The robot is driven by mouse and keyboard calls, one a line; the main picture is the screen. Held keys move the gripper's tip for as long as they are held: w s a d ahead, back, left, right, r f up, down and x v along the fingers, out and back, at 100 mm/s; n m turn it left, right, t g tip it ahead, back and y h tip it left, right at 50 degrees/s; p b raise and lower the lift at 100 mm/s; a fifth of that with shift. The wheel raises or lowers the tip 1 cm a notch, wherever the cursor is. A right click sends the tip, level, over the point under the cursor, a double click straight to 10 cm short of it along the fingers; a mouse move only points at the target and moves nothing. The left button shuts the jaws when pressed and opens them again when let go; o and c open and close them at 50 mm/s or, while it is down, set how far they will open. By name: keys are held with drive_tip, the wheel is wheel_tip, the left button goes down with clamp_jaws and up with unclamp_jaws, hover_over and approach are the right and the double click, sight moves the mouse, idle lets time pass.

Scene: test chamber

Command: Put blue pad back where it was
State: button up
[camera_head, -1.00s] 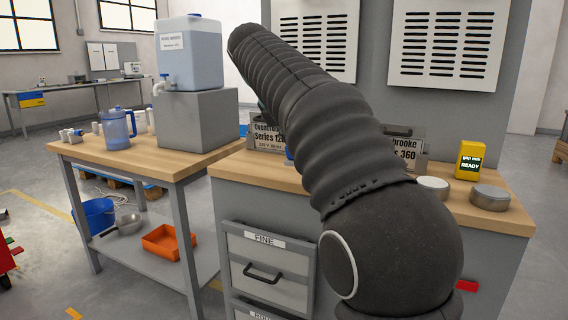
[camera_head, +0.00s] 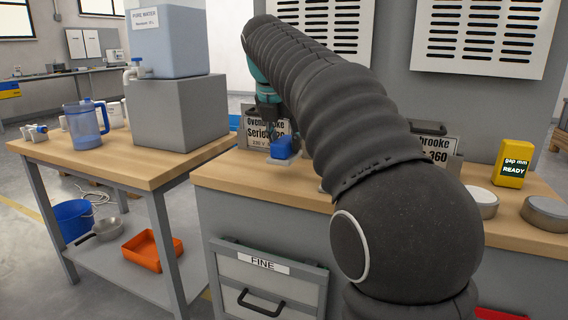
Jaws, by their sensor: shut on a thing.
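The blue pad (camera_head: 283,147) is a small blue block at the back of the grey cabinet's wooden top, in front of the left labelled box. My gripper (camera_head: 272,122), partly hidden behind my dark ribbed arm, reaches down onto it and is shut on it. The pad is low, near a pale grey piece (camera_head: 277,160) just under it. I cannot tell whether the pad touches that piece.
Two labelled boxes (camera_head: 268,133) (camera_head: 440,150) stand along the back of the cabinet top. A side table (camera_head: 110,160) at left holds a blue jug (camera_head: 86,126) and a water tank (camera_head: 172,42).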

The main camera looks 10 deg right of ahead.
sight(284, 158)
wheel_tip(284, 158, down, 4)
drive_tip(key=shift+f+b, duration=0.15)
drive_tip(key=shift+b, duration=0.45)
drive_tip(key=o, duration=1)
